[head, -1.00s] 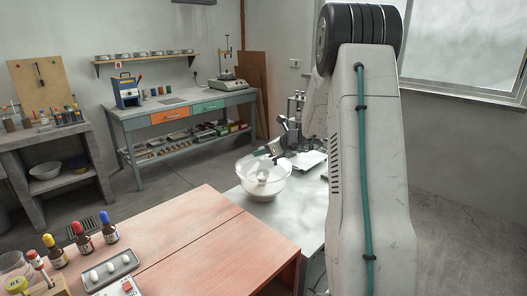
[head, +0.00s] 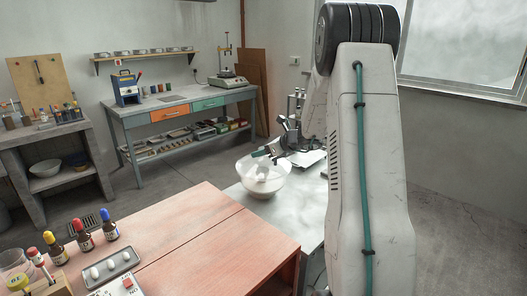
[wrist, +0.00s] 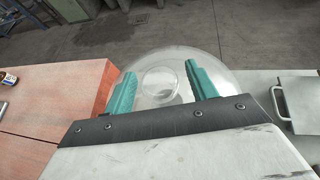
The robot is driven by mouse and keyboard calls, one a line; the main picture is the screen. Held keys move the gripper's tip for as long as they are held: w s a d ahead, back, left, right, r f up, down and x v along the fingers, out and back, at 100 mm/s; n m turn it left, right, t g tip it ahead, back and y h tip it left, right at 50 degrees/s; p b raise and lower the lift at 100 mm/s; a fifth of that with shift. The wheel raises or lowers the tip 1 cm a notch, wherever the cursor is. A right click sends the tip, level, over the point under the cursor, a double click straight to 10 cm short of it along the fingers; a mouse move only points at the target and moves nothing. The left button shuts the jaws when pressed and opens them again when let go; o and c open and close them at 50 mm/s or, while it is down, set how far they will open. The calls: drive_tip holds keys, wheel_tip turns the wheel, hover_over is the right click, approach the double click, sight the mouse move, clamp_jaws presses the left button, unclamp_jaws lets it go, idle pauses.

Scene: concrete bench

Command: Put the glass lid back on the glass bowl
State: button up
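The clear glass bowl (head: 250,187) stands on the pale bench, right of the red worktop. It also shows in the wrist view as a large clear round shape (wrist: 215,65) with a smaller ring in its middle. I cannot make out a separate glass lid; clear glass makes it hard to tell lid from bowl. My gripper (head: 268,155) is over the bowl. Its two teal fingers (wrist: 160,75) are spread wide on either side of the ring, with a gap and no solid thing gripped between them. My arm partly hides the area behind the bowl.
A grey metal box with a handle (wrist: 298,97) sits right of the bowl. The red worktop (head: 215,225) on the left holds dropper bottles (head: 83,237) and a grey tray (head: 92,276). Free bench surface (head: 290,215) lies in front of the bowl.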

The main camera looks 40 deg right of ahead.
drive_tip(key=shift+r, duration=0.5)
drive_tip(key=v, duration=1.2)
drive_tip(key=s+a+r+n+g+y, duration=0.1)
drive_tip(key=s+a+r+n+g, duration=0.3)
drive_tip(key=a, duration=0.6)
drive_tip(key=s+a+n+g+y, duration=0.1)
drive_tip(key=a+n, duration=0.6)
drive_tip(key=a, duration=0.2)
drive_tip(key=s+a+r+n+g+y, duration=0.1)
drive_tip(key=s+a+r+n+g, duration=0.3)
drive_tip(key=a, duration=0.6)
drive_tip(key=s+a+f+n+h, duration=0.2)
drive_tip(key=s+a+n+h, duration=0.1)
drive_tip(key=s+n, duration=0.6)
drive_tip(key=s+a+f+n+g+h, duration=0.1)
drive_tip(key=s+a+f+n+h, duration=0.1)
drive_tip(key=s+n, duration=0.6)
drive_tip(key=s+a+h, duration=0.1)
drive_tip(key=s+a, duration=0.1)
drive_tip(key=s, duration=0.1)
drive_tip(key=shift+s+n+g, duration=0.3)
drive_tip(key=shift+n, duration=0.1)
